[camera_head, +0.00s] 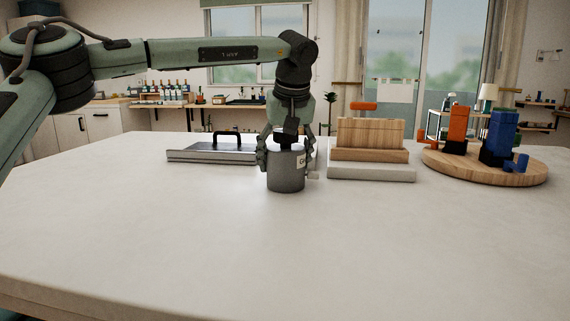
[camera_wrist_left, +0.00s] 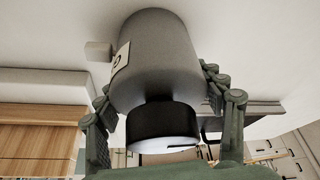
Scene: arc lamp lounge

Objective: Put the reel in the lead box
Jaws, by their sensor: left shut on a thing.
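My left gripper (camera_head: 284,160) reaches down from above and is shut around a grey cylinder (camera_head: 286,180) with a pale label. In the left wrist view the cylinder (camera_wrist_left: 165,60) shows a black collar and a white round end, with fingers on both sides. The cylinder is upright at the table's middle; I cannot tell if its base touches the table. No thing is plainly recognisable as a reel or a lead box. A low grey metal piece with a black handle (camera_head: 226,136) lies behind and left of the cylinder. My right gripper is not in view.
A stepped wooden block (camera_head: 369,133) on a pale base stands right of the cylinder, with an orange bar above it. A round wooden board (camera_head: 530,178) holds an orange tool (camera_head: 457,125) and a blue tool (camera_head: 498,135). The table's front is clear.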

